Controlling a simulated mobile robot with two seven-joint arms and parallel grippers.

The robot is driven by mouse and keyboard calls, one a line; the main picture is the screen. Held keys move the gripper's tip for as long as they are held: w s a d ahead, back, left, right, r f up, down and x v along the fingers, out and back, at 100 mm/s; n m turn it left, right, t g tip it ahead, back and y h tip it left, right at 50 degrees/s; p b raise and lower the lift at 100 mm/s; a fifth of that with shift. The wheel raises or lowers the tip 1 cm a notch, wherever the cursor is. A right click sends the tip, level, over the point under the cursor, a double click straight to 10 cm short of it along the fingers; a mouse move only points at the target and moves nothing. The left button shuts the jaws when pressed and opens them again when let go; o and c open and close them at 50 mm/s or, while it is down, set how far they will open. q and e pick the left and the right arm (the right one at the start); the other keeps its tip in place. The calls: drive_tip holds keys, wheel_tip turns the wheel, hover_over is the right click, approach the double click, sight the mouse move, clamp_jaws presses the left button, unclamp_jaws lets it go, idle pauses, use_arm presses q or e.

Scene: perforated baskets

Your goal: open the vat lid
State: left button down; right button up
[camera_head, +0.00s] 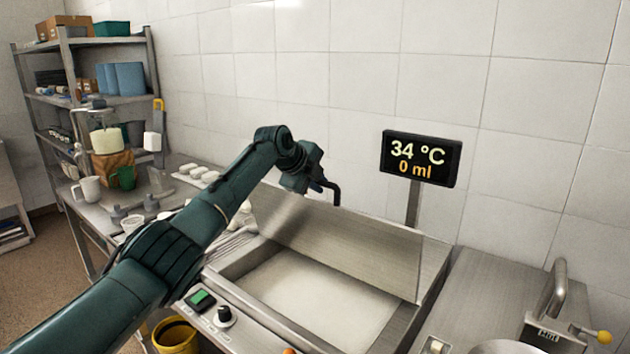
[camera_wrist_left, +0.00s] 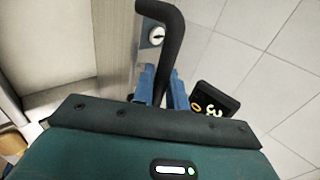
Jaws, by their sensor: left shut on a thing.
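The metal vat (camera_head: 245,262) is set into the steel counter, and its inside shows pale and empty of objects. Its lid (camera_head: 350,250) is a steel panel standing raised along the vat's back side, toward the tiled wall. A black bent handle (camera_head: 336,196) rises at the lid's upper edge and shows close up in the left wrist view (camera_wrist_left: 174,30). My left gripper (camera_head: 318,186) is shut on this handle, with its blue fingers (camera_wrist_left: 163,88) on either side of the bar. My arm hides part of the vat's left side. My right gripper is not in view.
A display (camera_head: 420,158) reading 34 °C and 0 ml stands behind the vat. A control box with a green switch (camera_head: 201,299) is at the front. Mugs and containers crowd the left table; a shelf (camera_head: 90,97) stands beyond. A yellow bucket (camera_head: 176,337) is below.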

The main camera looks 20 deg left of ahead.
use_arm(q)
drive_tip(key=shift+f, duration=0.15)
drive_tip(key=c, duration=1.5)
unclamp_jaws()
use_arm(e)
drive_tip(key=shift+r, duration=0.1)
use_arm(q)
drive_tip(key=b+v, duration=0.3)
drive_tip(key=v, duration=1)
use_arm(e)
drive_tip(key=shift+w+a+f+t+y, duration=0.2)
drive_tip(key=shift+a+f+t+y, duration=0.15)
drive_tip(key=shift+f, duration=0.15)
use_arm(q)
drive_tip(key=shift+s, duration=0.15)
